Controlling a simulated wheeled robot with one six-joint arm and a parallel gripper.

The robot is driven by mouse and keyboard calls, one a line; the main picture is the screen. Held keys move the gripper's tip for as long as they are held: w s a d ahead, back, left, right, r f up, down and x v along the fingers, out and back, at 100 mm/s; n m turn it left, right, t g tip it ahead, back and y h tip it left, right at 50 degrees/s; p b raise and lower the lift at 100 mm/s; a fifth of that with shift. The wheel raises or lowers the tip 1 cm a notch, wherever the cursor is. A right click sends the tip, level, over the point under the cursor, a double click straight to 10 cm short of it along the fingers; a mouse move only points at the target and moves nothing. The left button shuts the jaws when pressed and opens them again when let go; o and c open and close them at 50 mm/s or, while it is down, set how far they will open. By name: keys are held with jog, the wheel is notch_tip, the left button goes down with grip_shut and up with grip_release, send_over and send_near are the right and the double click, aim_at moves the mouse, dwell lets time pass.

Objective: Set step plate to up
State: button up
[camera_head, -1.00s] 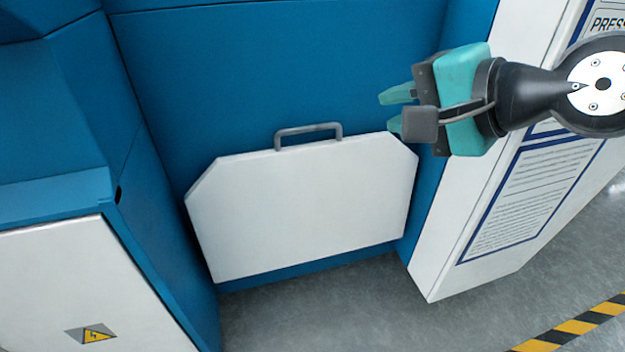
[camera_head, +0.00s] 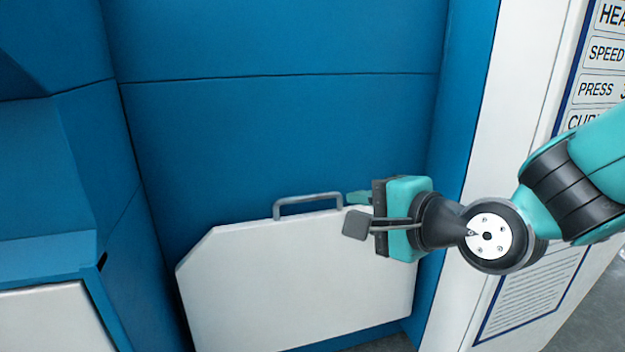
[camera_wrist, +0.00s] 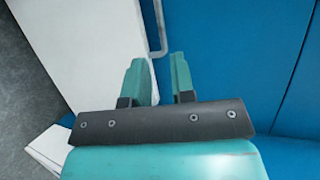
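The step plate (camera_head: 290,275) is a white panel with cut upper corners, standing near upright against the blue machine front. A grey handle (camera_head: 308,199) sits on its top edge. In the wrist view the plate (camera_wrist: 85,45) is at the left, and part of the handle (camera_wrist: 156,30) shows just beyond the fingers. My gripper (camera_head: 356,197) is at the right end of the handle in the head view, close to it; I cannot tell whether it touches. In the wrist view my gripper (camera_wrist: 158,75) is open, with an empty gap between its teal fingers.
The blue machine wall (camera_head: 280,130) rises behind the plate. A blue and white cabinet (camera_head: 50,310) stands at the left. A white panel with printed signs (camera_head: 530,295) is at the right, behind my arm. Grey floor (camera_head: 595,325) shows at lower right.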

aim_at(309, 199)
jog(key=p, duration=0.4)
jog(key=shift+w+a+r, duration=0.1)
jog(key=shift+w+r, duration=0.05)
jog(key=shift+w, duration=0.15)
jog(key=p+x, duration=0.2)
jog(key=x, duration=0.2)
jog(key=p+x, duration=0.2)
jog(key=x, duration=0.2)
jog(key=f+p+x, duration=0.1)
jog(key=p+x, duration=0.1)
jog(key=x, duration=0.2)
jog(key=shift+d+r+p, duration=0.1)
jog(key=shift+d+p, duration=0.15)
jog(key=shift+p, duration=0.05)
jog(key=shift+s, duration=0.1)
grip_shut()
